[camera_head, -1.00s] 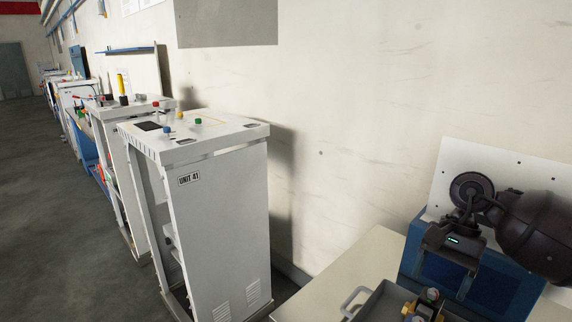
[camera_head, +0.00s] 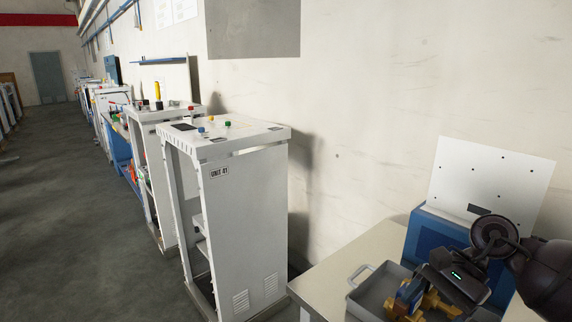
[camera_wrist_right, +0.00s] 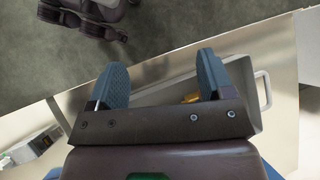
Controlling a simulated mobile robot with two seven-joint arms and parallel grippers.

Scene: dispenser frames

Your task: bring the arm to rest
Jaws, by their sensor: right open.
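My right arm comes in from the right edge in the head view, and its dark wrist (camera_head: 456,278) hangs over the grey tray. Its jaw tips are hidden in that view. In the right wrist view my right gripper (camera_wrist_right: 162,84) shows two blue-grey fingers set wide apart with nothing between them. The gripper is above the tray (camera_wrist_right: 268,90) and the table edge.
The grey tray (camera_head: 362,296) holds yellow-brown and blue parts on a pale table (camera_head: 335,272). A blue box (camera_head: 428,238) with a white panel stands behind. White cabinet UNIT 41 (camera_head: 246,220) stands left of the table. The grey floor (camera_head: 90,230) is open.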

